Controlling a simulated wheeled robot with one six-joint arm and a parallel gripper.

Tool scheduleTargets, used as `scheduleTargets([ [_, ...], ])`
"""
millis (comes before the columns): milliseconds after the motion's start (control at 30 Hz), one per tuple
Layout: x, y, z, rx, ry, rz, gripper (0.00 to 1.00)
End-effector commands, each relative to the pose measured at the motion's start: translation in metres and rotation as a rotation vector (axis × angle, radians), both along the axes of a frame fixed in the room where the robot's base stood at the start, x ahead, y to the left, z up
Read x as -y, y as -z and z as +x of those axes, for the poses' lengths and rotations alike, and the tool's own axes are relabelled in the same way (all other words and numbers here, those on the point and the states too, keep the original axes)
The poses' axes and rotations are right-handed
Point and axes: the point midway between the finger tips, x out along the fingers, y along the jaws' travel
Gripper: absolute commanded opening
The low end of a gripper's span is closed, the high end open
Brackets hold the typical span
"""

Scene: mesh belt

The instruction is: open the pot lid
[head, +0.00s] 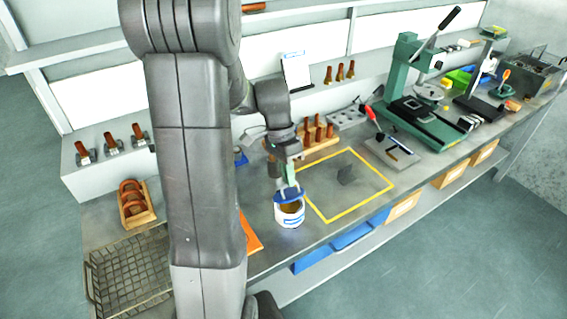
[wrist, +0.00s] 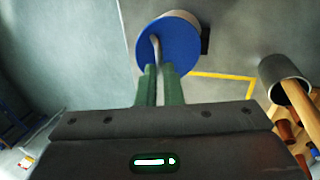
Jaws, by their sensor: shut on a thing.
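The pot (head: 290,216) is a small white tub with a blue label, standing on the grey bench left of the yellow outline. Its round blue lid (head: 288,196) is just above the pot mouth, and a brown strip of the inside shows under it. My gripper (head: 289,184) comes down from above and is shut on the lid's handle. In the wrist view the green fingers of my gripper (wrist: 159,72) pinch the thin upright handle on the blue lid (wrist: 178,45). The pale pot wall shows behind the lid's edge there.
A yellow outlined square (head: 327,215) with a dark patch lies right of the pot. A wooden rack of brown handles (head: 318,140) stands behind. An orange sheet (head: 250,236) is at left, and a wire basket (head: 125,270) further left. A green press (head: 405,75) stands at right.

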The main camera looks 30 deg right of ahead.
Motion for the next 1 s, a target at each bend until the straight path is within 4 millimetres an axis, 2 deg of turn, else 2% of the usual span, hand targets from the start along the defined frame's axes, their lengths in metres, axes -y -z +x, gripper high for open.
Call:
scheduleTargets([
  [133, -0.001, -0.006, 0.007, -0.142, -0.004, -0.011, 0.00],
  [500, -0.003, -0.004, 0.035, -0.462, -0.003, -0.037, 0.00],
  [700, -0.004, -0.002, 0.047, -0.582, -0.001, -0.047, 0.00],
  [1000, -0.004, 0.000, 0.055, -0.673, 0.000, -0.053, 0.00],
])
